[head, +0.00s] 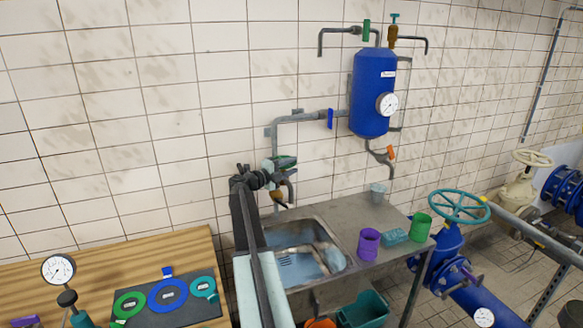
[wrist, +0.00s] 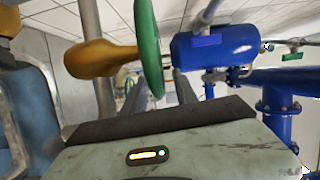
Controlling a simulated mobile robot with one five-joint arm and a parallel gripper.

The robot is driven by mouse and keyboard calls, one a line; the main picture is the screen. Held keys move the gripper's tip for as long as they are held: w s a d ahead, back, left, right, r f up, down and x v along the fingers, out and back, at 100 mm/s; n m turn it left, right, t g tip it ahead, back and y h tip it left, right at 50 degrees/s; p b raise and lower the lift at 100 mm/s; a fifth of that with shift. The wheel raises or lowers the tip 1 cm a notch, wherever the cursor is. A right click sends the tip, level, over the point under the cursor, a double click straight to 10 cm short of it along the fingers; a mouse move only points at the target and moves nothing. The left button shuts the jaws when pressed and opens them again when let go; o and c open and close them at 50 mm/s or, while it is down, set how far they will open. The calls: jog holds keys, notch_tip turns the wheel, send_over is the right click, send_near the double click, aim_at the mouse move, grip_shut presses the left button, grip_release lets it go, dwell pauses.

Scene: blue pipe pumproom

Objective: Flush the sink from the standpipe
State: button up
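The sink (head: 292,262) is a metal basin in a grey bench; its inside looks bluish, and I cannot tell whether water stands in it. The standpipe (head: 310,117) is a grey pipe on the tiled wall, with a blue lever (head: 330,118) on its level run. At its lower end, above the sink, is a tap with a green handwheel (head: 284,161). In the wrist view the green handwheel (wrist: 148,48) is edge-on beside an orange-brown body (wrist: 100,58). My gripper (wrist: 164,88) is open, its dark fingers apart, close to the wheel's lower rim. Contact is unclear.
A blue tank (head: 374,92) with a gauge hangs on the wall, right. A purple mug (head: 369,243), a green mug (head: 421,227) and a grey cup (head: 377,192) stand on the bench. A wooden table (head: 120,262) is left; blue pipework with a teal wheel (head: 458,206) is right.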

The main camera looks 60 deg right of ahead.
jog(key=v, duration=0.7)
jog(key=shift+a, duration=0.3)
jog(key=shift+d, duration=0.1)
jog(key=shift+f, duration=0.1)
